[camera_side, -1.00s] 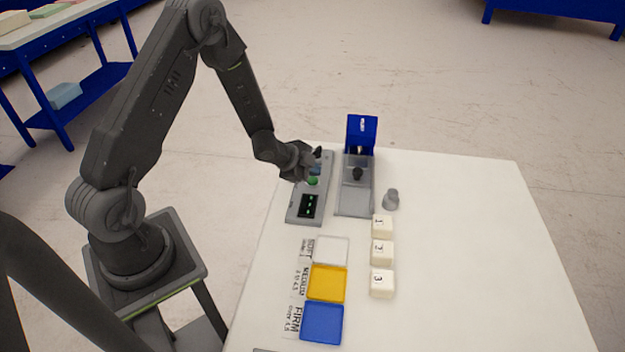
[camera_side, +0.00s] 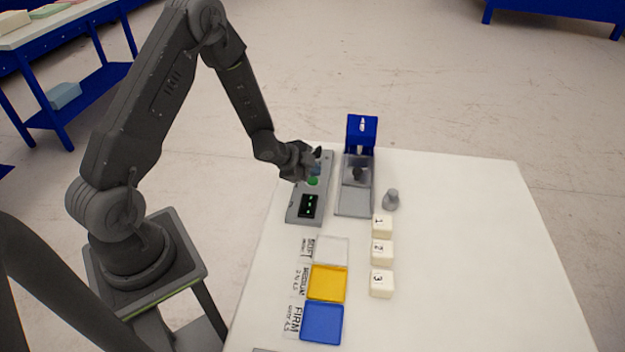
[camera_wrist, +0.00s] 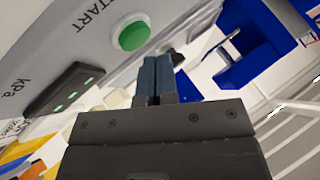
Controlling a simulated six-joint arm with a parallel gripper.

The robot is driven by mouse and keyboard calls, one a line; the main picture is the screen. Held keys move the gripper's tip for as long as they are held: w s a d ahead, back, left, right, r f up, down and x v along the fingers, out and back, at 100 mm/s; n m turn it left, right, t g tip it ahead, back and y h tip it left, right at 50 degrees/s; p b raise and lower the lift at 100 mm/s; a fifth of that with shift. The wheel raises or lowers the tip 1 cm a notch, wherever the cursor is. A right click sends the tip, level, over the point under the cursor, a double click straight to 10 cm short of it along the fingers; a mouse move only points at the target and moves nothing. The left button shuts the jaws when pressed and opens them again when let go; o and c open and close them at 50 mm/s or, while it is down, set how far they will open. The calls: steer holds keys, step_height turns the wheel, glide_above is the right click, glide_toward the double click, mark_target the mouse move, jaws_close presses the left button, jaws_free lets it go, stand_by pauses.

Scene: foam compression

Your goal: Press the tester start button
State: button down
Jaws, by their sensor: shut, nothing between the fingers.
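The tester's control panel (camera_side: 306,207) is a grey slab on the table with a green start button (camera_side: 313,181) and a dark display. The wrist view shows the green button (camera_wrist: 133,36) up close beside the word START. My gripper (camera_side: 316,168) is over the panel's far part, just beyond the button. In the wrist view its blue fingertips (camera_wrist: 157,65) are together, empty, and a little below and right of the button. They look apart from it, though the height gap is hard to tell. The press unit (camera_side: 361,132) with its blue column stands right of the panel.
A small grey weight-like piece (camera_side: 391,200) and white cubes numbered 1 (camera_side: 382,226), 2 (camera_side: 381,252) and 3 (camera_side: 381,283) stand nearby. White (camera_side: 332,250), yellow (camera_side: 327,284) and blue (camera_side: 321,322) trays lie in front. The table's right side is clear.

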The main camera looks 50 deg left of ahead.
mark_target(312, 181)
steer(key=shift+f, duration=0.1)
steer(key=shift+f, duration=0.3)
steer(key=shift+f, duration=0.45)
stand_by(1.0)
steer(key=shift+r, duration=3.35)
